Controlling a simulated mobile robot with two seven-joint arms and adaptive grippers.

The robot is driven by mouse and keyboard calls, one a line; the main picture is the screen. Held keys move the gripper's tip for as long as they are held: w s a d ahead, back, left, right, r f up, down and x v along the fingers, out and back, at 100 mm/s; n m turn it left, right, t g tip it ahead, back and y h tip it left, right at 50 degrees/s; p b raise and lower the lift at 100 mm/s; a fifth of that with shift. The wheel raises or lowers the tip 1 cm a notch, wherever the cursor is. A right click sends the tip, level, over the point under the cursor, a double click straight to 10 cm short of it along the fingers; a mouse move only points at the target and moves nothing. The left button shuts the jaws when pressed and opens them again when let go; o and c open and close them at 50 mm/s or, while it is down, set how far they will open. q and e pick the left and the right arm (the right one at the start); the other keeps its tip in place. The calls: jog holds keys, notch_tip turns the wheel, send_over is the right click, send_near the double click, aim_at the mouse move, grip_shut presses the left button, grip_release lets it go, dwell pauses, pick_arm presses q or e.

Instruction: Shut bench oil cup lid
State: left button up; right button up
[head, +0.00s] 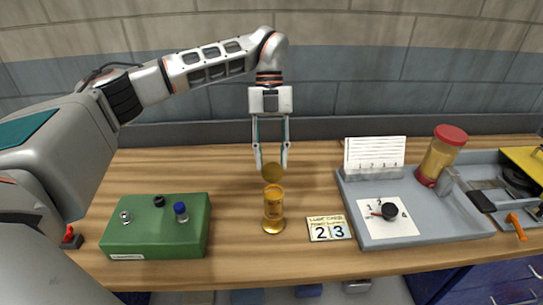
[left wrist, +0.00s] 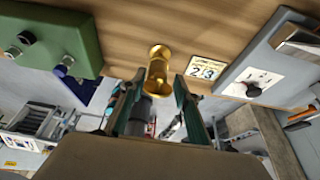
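The brass oil cup (head: 273,212) stands upright near the front middle of the wooden bench. My left gripper (head: 271,165) points down behind the cup. In the left wrist view the cup (left wrist: 157,70) shows between and beyond the open fingers (left wrist: 159,78). My right gripper is not in view.
A green box (head: 155,228) with knobs stands left of the cup. A small number sign (head: 329,229) lies close on the right. Further right, a grey tray (head: 450,227) holds a dial card, a white card and a red-lidded jar (head: 441,157). The bench behind the cup is clear.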

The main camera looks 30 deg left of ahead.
pick_arm(q)
grip_shut()
jog(key=shift+s, duration=0.1)
